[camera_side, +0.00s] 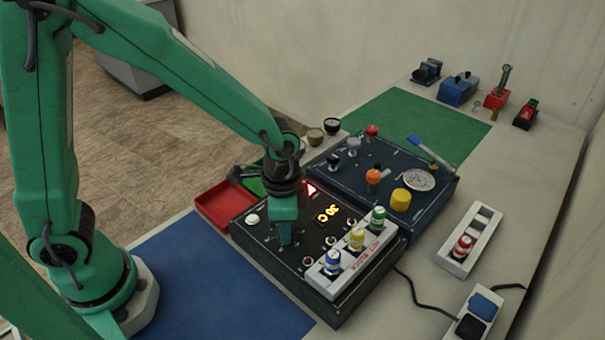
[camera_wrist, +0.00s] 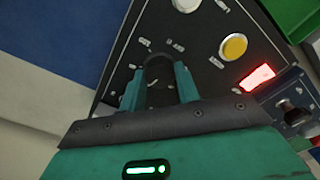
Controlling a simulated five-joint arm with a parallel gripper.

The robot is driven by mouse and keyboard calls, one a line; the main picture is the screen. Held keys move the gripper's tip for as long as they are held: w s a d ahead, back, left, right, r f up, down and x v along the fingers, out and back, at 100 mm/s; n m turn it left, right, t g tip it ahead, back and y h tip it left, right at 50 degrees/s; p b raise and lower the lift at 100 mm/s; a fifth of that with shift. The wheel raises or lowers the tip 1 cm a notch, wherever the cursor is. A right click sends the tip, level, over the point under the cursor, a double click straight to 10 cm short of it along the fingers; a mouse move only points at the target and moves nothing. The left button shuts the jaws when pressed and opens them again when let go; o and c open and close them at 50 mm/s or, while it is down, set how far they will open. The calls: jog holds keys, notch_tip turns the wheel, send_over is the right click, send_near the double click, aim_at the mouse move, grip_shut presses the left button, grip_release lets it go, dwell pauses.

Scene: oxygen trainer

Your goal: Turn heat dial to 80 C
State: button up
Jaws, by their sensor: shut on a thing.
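The black control panel (camera_side: 262,244) carries a lit orange display (camera_side: 327,212) that appears to read 30 C. My gripper (camera_side: 285,240) points down onto this panel, left of the display. In the wrist view my gripper (camera_wrist: 160,88) has its two green fingers on either side of a dark round knob, the heat dial (camera_wrist: 158,64), and is shut on it. In the side view the dial is hidden by the fingers. The dial's pointer and most of its scale marks cannot be read.
A white button (camera_side: 252,219) and a rack of coloured vials (camera_side: 345,268) flank my gripper on the panel. A yellow button (camera_wrist: 233,46) and a red lit sign (camera_wrist: 257,77) show in the wrist view. A second panel (camera_side: 340,180) stands behind; a red tray (camera_side: 222,207) lies left.

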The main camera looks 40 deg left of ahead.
jog(key=m, duration=0.5)
jog(key=shift+s+d+m, duration=0.1)
jog(key=shift+s+m, duration=0.1)
jog(key=shift+m, duration=2.2)
jog(key=o, duration=1)
jog(key=shift+c, duration=0.2)
jog(key=shift+r, duration=0.1)
jog(key=shift+s+a+r, duration=0.1)
jog(key=shift+r, duration=1.8)
jog(key=shift+a+r, duration=0.1)
jog(key=shift+r, duration=1.8)
